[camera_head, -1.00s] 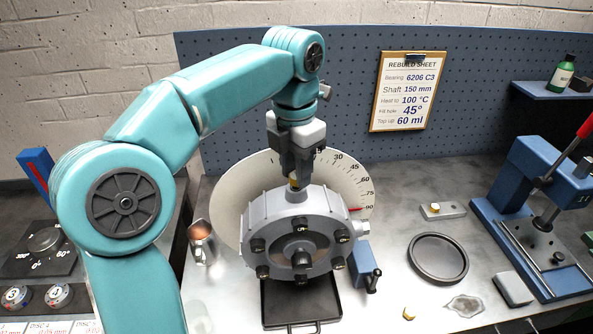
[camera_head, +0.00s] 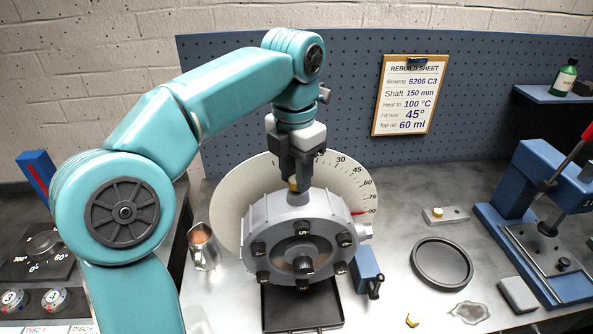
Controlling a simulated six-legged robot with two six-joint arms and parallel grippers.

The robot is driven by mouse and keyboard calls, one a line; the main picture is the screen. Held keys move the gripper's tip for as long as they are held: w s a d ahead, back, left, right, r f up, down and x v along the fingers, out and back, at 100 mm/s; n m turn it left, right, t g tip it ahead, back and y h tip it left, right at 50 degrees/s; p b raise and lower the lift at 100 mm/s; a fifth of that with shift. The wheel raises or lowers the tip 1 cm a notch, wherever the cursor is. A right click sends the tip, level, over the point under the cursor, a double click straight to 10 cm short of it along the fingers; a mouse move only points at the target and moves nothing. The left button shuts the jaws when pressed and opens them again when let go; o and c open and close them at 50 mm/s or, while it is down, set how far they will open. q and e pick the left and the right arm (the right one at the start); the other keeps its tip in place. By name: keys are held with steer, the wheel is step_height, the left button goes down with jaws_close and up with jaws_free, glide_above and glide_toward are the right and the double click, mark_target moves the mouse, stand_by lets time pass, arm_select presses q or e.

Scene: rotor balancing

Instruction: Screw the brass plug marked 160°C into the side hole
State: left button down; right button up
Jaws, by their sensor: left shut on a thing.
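The grey round housing (camera_head: 262,222) stands upright on the bench, with several dark bolts around its front face. My left gripper (camera_head: 294,183) points down at the boss on top of the housing. It is shut on a small brass plug (camera_head: 293,187), which sits at the mouth of that boss. The fingers hide most of the plug, and I cannot read a mark on it or tell how deep it sits. Another boss (camera_head: 366,232) sticks out on the housing's right side. My right gripper is not in view.
A dial (camera_head: 228,207) stands behind the housing, its red pointer near 90. A black tray (camera_head: 320,318) lies below it. A copper-coloured cup (camera_head: 203,250) stands left. Right are a small brass piece (camera_head: 412,320), a grey plate (camera_head: 455,214), a dark ring dish (camera_head: 414,265) and a blue press (camera_head: 487,222).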

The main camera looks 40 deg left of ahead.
arm_select(q)
steer(key=shift+a, duration=0.15)
steer(key=shift+w+f, duration=0.1)
steer(key=shift+w, duration=0.1)
steer(key=shift+s, duration=0.15)
steer(key=shift+f, duration=0.25)
stand_by(0.3)
steer(key=shift+r, duration=0.1)
steer(key=shift+r, duration=0.15)
stand_by(0.5)
steer(key=shift+p, duration=0.4)
